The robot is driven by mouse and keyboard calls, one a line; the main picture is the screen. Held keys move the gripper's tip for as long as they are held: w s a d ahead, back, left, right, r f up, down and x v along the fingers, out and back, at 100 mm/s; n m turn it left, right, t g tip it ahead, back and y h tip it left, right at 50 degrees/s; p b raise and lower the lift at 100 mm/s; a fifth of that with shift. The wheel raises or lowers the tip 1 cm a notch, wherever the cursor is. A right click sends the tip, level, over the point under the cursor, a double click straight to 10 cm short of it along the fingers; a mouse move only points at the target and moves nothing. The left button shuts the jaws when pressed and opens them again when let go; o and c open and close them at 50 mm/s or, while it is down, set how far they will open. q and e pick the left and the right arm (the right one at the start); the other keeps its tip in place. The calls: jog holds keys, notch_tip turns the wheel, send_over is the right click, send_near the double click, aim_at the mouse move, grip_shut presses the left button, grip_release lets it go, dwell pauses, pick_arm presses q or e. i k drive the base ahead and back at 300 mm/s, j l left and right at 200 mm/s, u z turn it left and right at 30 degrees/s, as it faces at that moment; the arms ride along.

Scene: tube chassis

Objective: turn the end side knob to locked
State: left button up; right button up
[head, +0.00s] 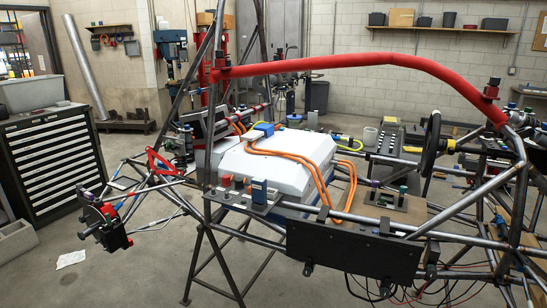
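No knob can be surely told as the end side knob at this size, and no locked marking is readable. A dark bracket with red parts (106,226) sits at the left end of the chassis. Neither of my grippers is in view.
The tube chassis (470,243) with a red padded top bar (370,61) fills the middle and right. A white battery box (275,160) with orange cables lies inside it. A black plate (345,250) hangs in front. A drawer cabinet (50,160) stands left. Floor at front left is mostly clear.

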aim_at(432, 269)
jog(key=z, duration=1.3)
